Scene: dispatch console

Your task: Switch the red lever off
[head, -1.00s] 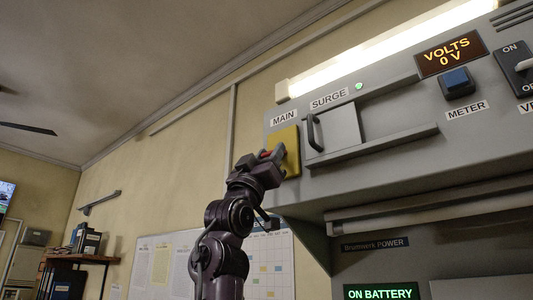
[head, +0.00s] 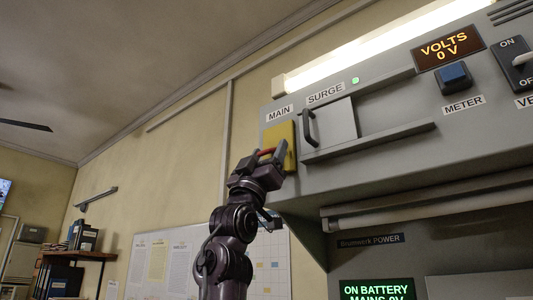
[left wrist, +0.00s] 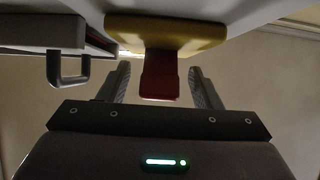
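The red lever (head: 267,151) juts out from a yellow plate (head: 281,140) under the MAIN label on the grey console. My left gripper (head: 264,157) is at the lever, its fingers on either side. In the left wrist view the lever (left wrist: 160,76) sits between the open fingers (left wrist: 158,88), with a visible gap on both sides. The yellow plate (left wrist: 166,33) is behind it. I cannot tell which way the lever is set. The VOLTS display (head: 449,49) reads 0 V. My right gripper is not in view.
A SURGE door with a dark handle (head: 308,128) is close to the right of the plate, and a ledge (head: 370,141) runs below it. A blue METER button (head: 454,76) and an ON/OFF switch (head: 520,62) are farther right. A green-lettered screen (head: 377,290) reads ON BATTERY, MAINS 0V.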

